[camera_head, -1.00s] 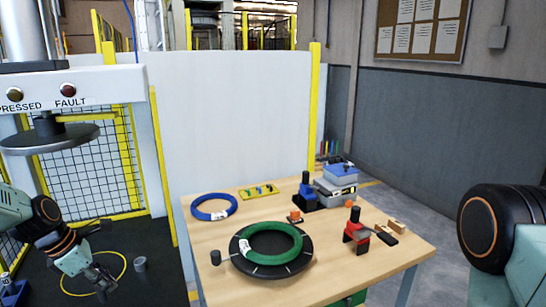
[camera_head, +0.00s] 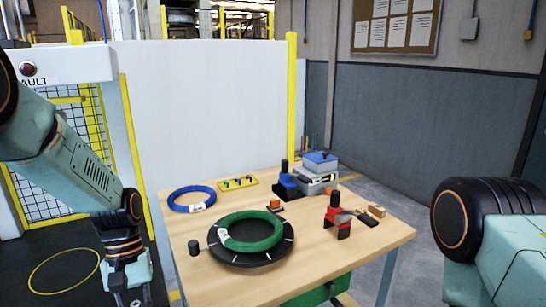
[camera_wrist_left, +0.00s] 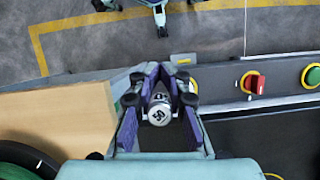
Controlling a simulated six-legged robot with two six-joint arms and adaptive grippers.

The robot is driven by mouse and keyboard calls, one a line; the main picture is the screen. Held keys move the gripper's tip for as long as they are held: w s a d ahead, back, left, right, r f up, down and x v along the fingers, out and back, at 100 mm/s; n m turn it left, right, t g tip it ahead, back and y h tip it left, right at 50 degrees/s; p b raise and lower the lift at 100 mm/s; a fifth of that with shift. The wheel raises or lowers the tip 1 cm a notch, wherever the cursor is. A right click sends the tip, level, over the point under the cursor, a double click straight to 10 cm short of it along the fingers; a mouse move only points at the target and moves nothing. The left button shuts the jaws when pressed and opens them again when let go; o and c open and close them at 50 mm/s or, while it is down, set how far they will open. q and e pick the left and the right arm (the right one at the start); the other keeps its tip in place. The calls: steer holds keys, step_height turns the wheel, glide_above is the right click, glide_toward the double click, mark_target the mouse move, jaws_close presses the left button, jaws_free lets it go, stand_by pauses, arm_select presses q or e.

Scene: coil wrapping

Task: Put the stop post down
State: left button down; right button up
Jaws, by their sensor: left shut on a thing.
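A grey cylindrical post (camera_wrist_left: 159,111) with "50" on its end, which I take as the stop post, sits between the fingers of my left gripper (camera_wrist_left: 159,98) in the left wrist view. The gripper is shut on it. In the head view my left gripper (camera_head: 132,296) is low at the bottom edge, left of the wooden table (camera_head: 330,262), and the post cannot be made out there. The left wrist view shows the table (camera_wrist_left: 60,118) beside the gripper on the left. My right gripper is out of view; only part of that arm shows.
On the table are a green coil (camera_head: 250,243) on a black disc (camera_head: 222,257), a blue coil (camera_head: 178,207), a black cylinder (camera_head: 194,247) and a red-and-black tool (camera_head: 336,222). A red knob (camera_wrist_left: 254,83) and green button (camera_wrist_left: 312,76) are right of the gripper.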

arm_select(q)
steer(key=s+d+f+m+y+b, duration=0.1)
steer(key=s+d+f+m+b, duration=0.3)
steer(key=s+d+f+b, duration=0.1)
steer(key=shift+d+f+m+y, duration=0.4)
steer(key=shift+d+f, duration=0.25)
steer(key=shift+d, duration=0.15)
steer(key=shift+r, duration=0.1)
